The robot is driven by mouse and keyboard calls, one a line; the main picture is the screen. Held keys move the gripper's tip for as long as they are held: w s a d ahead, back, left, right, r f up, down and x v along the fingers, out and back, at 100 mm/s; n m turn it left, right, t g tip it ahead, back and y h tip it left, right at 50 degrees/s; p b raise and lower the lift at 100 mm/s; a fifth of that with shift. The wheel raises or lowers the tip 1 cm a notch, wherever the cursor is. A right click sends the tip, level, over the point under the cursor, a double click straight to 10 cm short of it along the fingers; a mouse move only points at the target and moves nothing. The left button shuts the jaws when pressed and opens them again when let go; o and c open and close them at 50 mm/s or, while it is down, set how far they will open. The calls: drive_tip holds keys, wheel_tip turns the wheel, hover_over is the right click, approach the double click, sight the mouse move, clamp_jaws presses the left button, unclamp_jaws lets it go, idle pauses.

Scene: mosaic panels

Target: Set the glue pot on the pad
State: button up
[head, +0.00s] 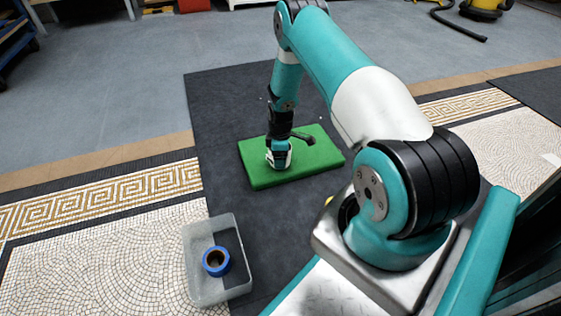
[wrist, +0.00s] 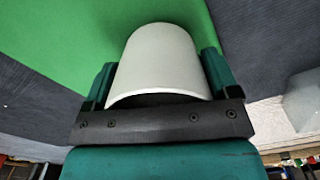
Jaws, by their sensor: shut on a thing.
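The white glue pot (wrist: 158,62) is a plain cylinder that fills the space between the two teal fingers in the wrist view. My gripper (head: 279,157) is shut on it, pointing down over the green pad (head: 316,157). In the head view only a small white part of the pot (head: 284,160) shows, as my gripper hides the rest. The pot is over the left part of the pad. I cannot tell whether its base touches the pad. The pad also fills the upper left of the wrist view (wrist: 60,45).
A grey open bin (head: 196,272) with a blue ring-shaped roll (head: 216,261) in it stands at the lower left. The pad lies on a dark mat (head: 225,105). Mosaic panels (head: 110,245) lie on both sides. The mat around the pad is mostly clear.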

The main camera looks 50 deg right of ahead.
drive_tip(key=shift+f, duration=0.7)
drive_tip(key=o, duration=1)
drive_tip(key=shift+r, duration=0.15)
wheel_tip(320, 180, up, 12)
drive_tip(key=p, duration=0.8)
drive_tip(key=a+r+m+t+y, duration=0.1)
drive_tip(key=a+r+y, duration=0.1)
drive_tip(key=a+r, duration=2.1)
drive_tip(key=s+a+r, duration=0.4)
drive_tip(key=s+r, duration=0.1)
drive_tip(key=s, duration=0.3)
drive_tip(key=s+a+r+y, duration=0.1)
drive_tip(key=s+a+r, duration=0.3)
drive_tip(key=s, duration=0.4)
drive_tip(key=s+a+r+g+y, duration=0.1)
drive_tip(key=s+a+r, duration=0.4)
drive_tip(key=s, duration=0.4)
drive_tip(key=shift+r, duration=0.65)
